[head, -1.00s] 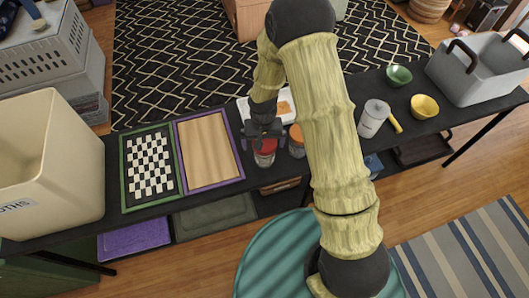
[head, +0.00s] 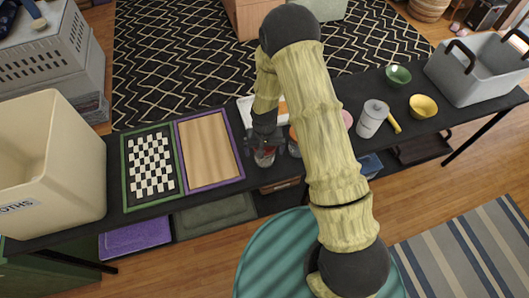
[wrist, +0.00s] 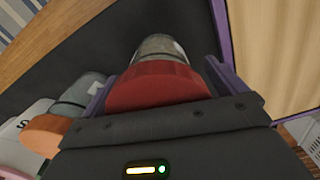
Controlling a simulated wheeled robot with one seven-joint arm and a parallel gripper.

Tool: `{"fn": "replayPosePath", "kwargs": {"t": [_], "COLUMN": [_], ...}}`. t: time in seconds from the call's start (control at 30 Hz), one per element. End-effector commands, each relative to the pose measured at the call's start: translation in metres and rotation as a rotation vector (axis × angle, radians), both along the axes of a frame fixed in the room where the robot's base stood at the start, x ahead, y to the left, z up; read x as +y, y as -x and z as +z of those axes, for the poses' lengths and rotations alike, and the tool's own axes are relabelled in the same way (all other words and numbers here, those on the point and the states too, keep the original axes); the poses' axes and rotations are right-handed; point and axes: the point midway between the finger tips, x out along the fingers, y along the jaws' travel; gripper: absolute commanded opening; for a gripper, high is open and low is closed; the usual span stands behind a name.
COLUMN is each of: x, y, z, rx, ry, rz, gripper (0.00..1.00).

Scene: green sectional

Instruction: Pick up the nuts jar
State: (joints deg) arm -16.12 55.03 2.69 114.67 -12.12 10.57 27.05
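A glass jar with a red lid (wrist: 158,86) stands on the black table, directly under my gripper; no label on it can be read, so I cannot confirm it is the nuts jar. In the head view its glass body (head: 264,158) shows below my gripper (head: 265,143), which covers the lid. In the wrist view the fingers of my gripper (wrist: 165,82) are spread on either side of the red lid. A jar with an orange lid (wrist: 43,136) stands close beside it, partly behind my arm in the head view (head: 294,140).
A wooden board with a purple frame (head: 209,187) and a checkered board (head: 125,190) lie to the left. A large beige bin (head: 60,150) stands farther left. A lidded canister (head: 371,121), yellow bowl (head: 423,106), green bowl (head: 398,76) and grey basket (head: 480,82) are to the right.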

Motion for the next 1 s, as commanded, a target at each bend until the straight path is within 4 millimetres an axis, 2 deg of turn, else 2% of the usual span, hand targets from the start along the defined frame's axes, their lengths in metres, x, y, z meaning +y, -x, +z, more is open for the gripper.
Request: {"fn": "replayPosePath", "kwargs": {"t": [0.03,0.2,0.47,0.63,0.77,1.0], "x": [0.0,0.0,0.0,0.0,0.0,0.0], "y": [0.0,0.0,0.0,-0.001,-0.001,-0.001], "z": [0.0,0.0,0.001,0.01,0.027,0.069], "rx": [0.0,0.0,-0.001,-0.002,-0.004,-0.005], "ry": [0.0,0.0,0.0,-0.001,-0.001,-0.001], "rz": [0.0,0.0,0.0,0.0,0.0,0.0], "gripper": [0.86,0.53,0.52,0.52,0.52,0.52]}}
